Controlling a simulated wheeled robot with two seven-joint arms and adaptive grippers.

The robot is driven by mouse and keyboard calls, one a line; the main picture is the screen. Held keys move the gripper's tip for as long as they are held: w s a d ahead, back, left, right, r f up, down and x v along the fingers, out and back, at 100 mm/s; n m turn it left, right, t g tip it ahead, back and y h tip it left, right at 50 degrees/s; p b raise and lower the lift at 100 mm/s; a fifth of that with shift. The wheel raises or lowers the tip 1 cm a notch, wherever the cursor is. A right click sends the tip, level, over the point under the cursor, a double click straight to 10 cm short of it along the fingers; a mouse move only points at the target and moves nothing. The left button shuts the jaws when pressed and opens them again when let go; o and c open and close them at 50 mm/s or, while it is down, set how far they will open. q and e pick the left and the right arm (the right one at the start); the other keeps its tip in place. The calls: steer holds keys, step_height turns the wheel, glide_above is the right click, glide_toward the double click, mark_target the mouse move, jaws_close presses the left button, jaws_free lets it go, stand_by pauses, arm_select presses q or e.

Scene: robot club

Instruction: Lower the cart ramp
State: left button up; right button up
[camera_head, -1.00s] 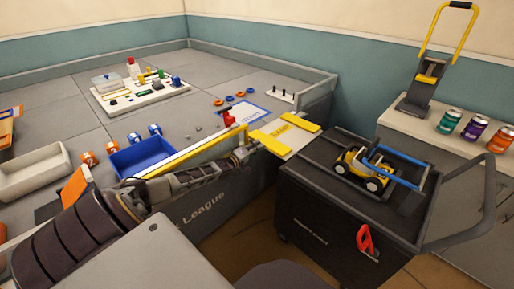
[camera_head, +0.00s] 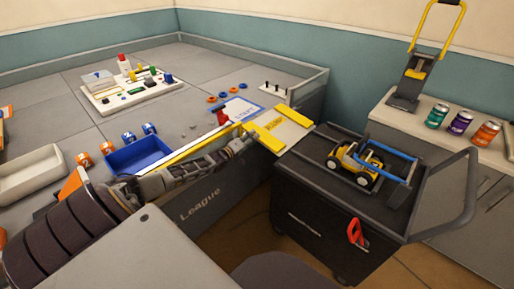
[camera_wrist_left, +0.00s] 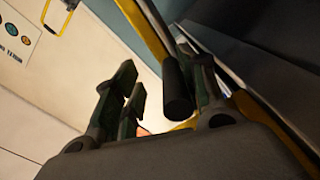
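The cart ramp (camera_head: 283,126), a pale panel with yellow strips, lies about level between the field table and the black cart (camera_head: 338,205). A long yellow bar (camera_head: 195,148) runs along the table's front edge behind my left arm. My left gripper (camera_head: 241,142) is at the ramp's left end, near this bar. In the left wrist view, my left gripper's fingers (camera_wrist_left: 165,98) are apart. A black cylindrical grip (camera_wrist_left: 177,90) shows between them, closer to the right finger, with yellow bar beside it. I cannot tell whether they touch. My right gripper is not in view.
A yellow-and-grey wheeled robot (camera_head: 357,162) with a blue bar sits on the cart. The cart's handle (camera_head: 462,200) is on its right. A blue bin (camera_head: 137,155) and small parts lie on the table. Cans (camera_head: 461,122) stand on the right cabinet.

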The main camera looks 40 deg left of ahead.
arm_select(q)
steer(key=s+d+r+m+p, duration=0.1)
steer(key=d+r+m+p, duration=0.3)
steer(key=d+r+m, duration=0.3)
steer(key=d+r+m+p, duration=0.3)
steer(key=d+r+m, duration=0.1)
steer(key=d+m, duration=0.5)
steer(key=s+p, duration=0.2)
steer(key=s, duration=1.2)
steer(key=shift+a+r+n, duration=0.2)
steer(key=shift+a+n, duration=0.1)
stand_by(1.6)
stand_by(0.6)
